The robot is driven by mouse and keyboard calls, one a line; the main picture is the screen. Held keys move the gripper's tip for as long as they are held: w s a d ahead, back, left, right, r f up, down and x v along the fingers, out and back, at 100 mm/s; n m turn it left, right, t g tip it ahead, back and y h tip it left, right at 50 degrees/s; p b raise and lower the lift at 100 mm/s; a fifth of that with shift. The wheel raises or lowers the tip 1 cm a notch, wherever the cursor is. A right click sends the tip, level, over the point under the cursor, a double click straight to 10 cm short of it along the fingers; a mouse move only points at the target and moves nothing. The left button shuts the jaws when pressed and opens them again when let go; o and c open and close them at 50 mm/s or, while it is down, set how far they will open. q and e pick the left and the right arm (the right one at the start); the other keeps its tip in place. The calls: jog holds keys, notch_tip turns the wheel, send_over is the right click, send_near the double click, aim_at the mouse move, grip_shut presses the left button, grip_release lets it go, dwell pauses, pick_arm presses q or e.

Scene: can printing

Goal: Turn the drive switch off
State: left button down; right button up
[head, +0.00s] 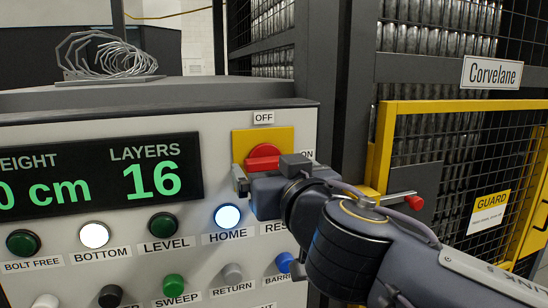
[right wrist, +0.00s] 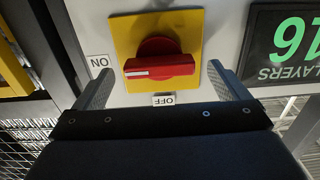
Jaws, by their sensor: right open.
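The drive switch is a red rotary knob (head: 263,155) on a yellow plate (head: 241,139) on the panel front. The OFF label (head: 264,117) is above it and the ON label, partly hidden, is to its right. In the right wrist view, which is upside down, the knob's red bar (right wrist: 160,66) lies level, its white mark toward the ON label (right wrist: 99,61); OFF (right wrist: 164,99) is below. My right gripper (head: 267,175) is open just in front of the knob, its fingers on either side of the bar. Contact cannot be told. My left gripper is not in view.
The panel carries a display (head: 100,175) reading LAYERS 16 and several buttons, with the lit HOME button (head: 227,216) just below the gripper. A wire coil (head: 105,58) rests on top. A yellow-framed mesh guard (head: 460,107) with a red-tipped handle (head: 414,202) stands to the right.

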jog(key=shift+x, duration=0.8)
jog(key=c, duration=1)
